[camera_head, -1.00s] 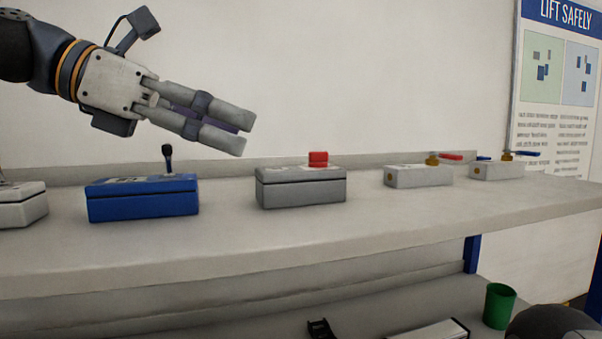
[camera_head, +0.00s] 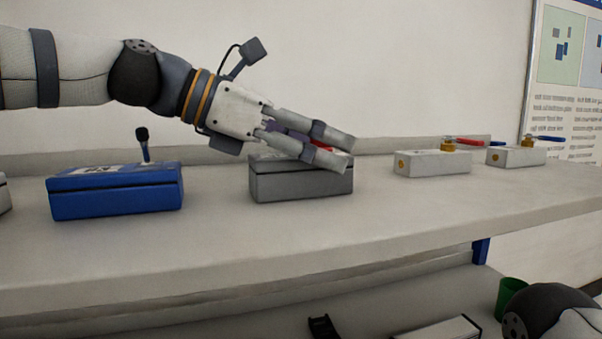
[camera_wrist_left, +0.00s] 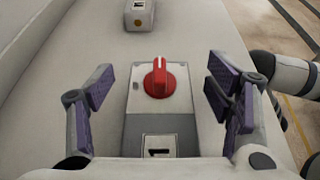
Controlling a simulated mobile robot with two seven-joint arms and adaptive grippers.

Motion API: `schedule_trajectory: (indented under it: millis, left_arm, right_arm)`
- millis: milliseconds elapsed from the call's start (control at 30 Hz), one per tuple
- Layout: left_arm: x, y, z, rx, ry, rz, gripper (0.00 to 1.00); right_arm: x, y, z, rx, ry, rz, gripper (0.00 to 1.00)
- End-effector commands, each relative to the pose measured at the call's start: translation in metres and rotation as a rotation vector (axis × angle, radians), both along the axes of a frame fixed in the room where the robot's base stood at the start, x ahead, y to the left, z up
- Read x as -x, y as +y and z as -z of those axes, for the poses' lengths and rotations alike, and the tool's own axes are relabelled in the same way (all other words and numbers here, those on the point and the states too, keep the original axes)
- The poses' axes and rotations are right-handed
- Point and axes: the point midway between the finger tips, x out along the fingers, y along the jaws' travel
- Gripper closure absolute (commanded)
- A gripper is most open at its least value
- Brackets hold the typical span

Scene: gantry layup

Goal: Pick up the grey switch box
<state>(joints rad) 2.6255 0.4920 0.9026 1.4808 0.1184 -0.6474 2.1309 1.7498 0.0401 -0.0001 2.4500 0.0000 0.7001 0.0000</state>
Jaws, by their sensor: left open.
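The grey switch box (camera_head: 300,184) sits on the shelf in the head view, its red knob partly hidden behind my fingers. My left gripper (camera_head: 345,155) reaches over its top from the left, fingers tilted down to the right. In the left wrist view the box's light top with the red knob (camera_wrist_left: 159,78) and a label marked 1 lies between the two open fingers of my left gripper (camera_wrist_left: 160,95). There is a gap on each side of the box. My right gripper does not show.
A blue switch box (camera_head: 116,193) with a black lever stands left of the grey one. Two pale valve blocks, the nearer (camera_head: 430,163) and the farther (camera_head: 515,156), stand to the right. A green cup (camera_head: 509,292) is below. The shelf front (camera_head: 240,235) is clear.

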Motion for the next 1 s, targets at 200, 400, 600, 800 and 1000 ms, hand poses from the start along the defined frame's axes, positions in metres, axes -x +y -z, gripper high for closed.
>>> schedule_trajectory:
  millis: [200, 400, 600, 800, 1000]
  left_arm:
    - [0.000, 0.001, -0.001, 0.001, -0.002, -0.001, 0.40]
    - [0.000, 0.001, -0.001, 0.000, -0.001, -0.001, 0.86]
    - [0.000, 0.001, -0.001, 0.001, -0.002, -0.001, 0.87]
    - [0.000, 0.000, -0.030, 0.000, -0.006, -0.002, 0.87]
    - [0.000, 0.000, -0.080, -0.001, -0.006, -0.002, 0.87]
  right_arm:
    - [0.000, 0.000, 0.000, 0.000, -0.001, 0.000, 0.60]
    - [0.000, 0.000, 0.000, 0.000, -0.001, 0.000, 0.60]
    - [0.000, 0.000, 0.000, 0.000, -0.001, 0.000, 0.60]
    - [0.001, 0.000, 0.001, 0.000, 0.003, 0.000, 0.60]
    - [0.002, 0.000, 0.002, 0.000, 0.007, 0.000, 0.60]
